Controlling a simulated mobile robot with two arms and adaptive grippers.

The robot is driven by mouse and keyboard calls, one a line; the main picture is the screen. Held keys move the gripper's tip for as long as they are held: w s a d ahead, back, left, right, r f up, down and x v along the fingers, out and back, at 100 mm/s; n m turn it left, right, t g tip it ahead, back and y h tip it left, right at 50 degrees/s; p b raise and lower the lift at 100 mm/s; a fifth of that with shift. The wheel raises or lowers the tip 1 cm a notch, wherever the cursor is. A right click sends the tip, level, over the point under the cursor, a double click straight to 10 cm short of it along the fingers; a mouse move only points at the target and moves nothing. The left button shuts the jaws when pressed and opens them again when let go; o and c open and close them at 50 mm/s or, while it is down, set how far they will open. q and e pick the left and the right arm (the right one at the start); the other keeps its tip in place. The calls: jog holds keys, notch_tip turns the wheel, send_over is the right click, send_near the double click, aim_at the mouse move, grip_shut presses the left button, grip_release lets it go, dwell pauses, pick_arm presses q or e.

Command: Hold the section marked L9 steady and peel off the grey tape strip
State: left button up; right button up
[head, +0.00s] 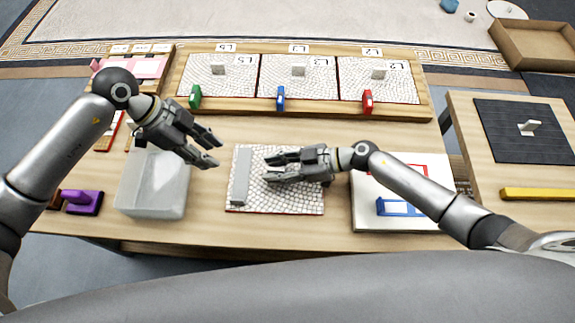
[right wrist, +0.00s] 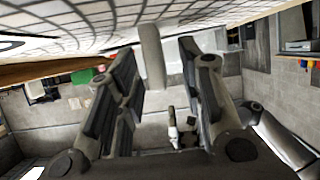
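A pale mosaic section (head: 300,203) with a reddish edge lies on the table in front of me. No L9 mark is readable on it; my right gripper covers part of it. A grey strip (head: 240,178) runs along its left side. My right gripper (head: 267,168) is over the section, fingers pointing left at the strip and apart. In the right wrist view a grey bar (right wrist: 152,55), seemingly the strip, shows between and beyond the parted fingers (right wrist: 160,75). My left gripper (head: 215,152) is open and empty, above and left of the section.
A grey bin (head: 153,210) stands left of the section, and a white board (head: 380,222) with red and blue outlines lies right. Behind is a wooden frame (head: 300,110) with several mosaic panels and coloured clips. A purple block (head: 82,203) sits far left.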

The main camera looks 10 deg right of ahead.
jog(key=shift+a, duration=0.1)
grip_shut()
dwell(0.3)
